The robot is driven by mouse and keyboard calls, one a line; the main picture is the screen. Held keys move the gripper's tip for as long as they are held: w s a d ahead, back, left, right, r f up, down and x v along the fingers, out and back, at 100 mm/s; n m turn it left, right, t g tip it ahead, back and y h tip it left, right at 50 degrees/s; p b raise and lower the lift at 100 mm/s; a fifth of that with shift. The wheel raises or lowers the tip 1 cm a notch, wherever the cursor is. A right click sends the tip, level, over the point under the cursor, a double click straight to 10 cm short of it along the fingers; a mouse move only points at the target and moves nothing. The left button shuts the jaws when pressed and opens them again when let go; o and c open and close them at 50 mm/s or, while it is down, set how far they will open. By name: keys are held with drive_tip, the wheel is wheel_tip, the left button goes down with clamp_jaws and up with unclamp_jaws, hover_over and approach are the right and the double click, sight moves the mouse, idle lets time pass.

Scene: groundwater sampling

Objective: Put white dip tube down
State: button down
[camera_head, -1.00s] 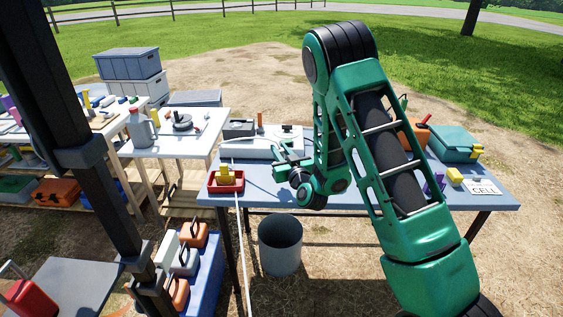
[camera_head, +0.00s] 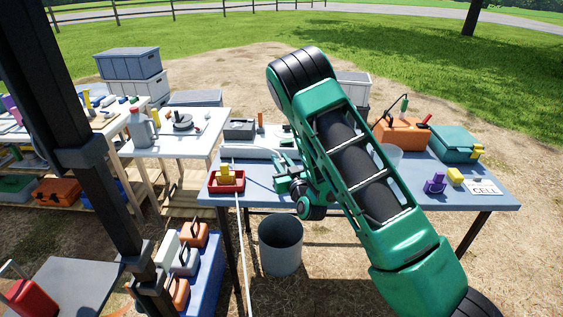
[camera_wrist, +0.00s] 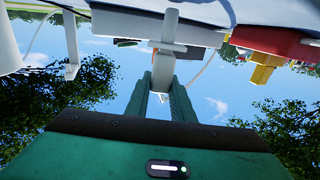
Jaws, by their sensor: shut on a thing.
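My gripper (camera_head: 284,172) is low over the front left part of the blue table, right of the red tray. In the wrist view my gripper (camera_wrist: 165,88) has its fingers closed on a pale upright stem with a short crosspiece, which I take to be the white dip tube (camera_wrist: 168,25). In the head view my gripper and arm hide most of it. I cannot tell whether its end touches the table (camera_head: 335,197).
The red tray (camera_head: 226,186) holds a yellow piece (camera_head: 227,173). A white cylinder (camera_head: 249,152) lies behind. An orange case (camera_head: 401,134), teal case (camera_head: 453,143), purple piece (camera_head: 435,184) and yellow block (camera_head: 455,175) stand right. A grey bucket (camera_head: 281,247) stands below the front edge.

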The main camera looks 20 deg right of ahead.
drive_tip(key=shift+f, duration=0.3)
drive_tip(key=c, duration=1.5)
unclamp_jaws()
drive_tip(key=shift+c, duration=0.2)
drive_tip(key=shift+r, duration=0.25)
drive_tip(key=s+d, duration=0.1)
drive_tip(key=s, duration=1.1)
drive_tip(key=shift+r, duration=0.25)
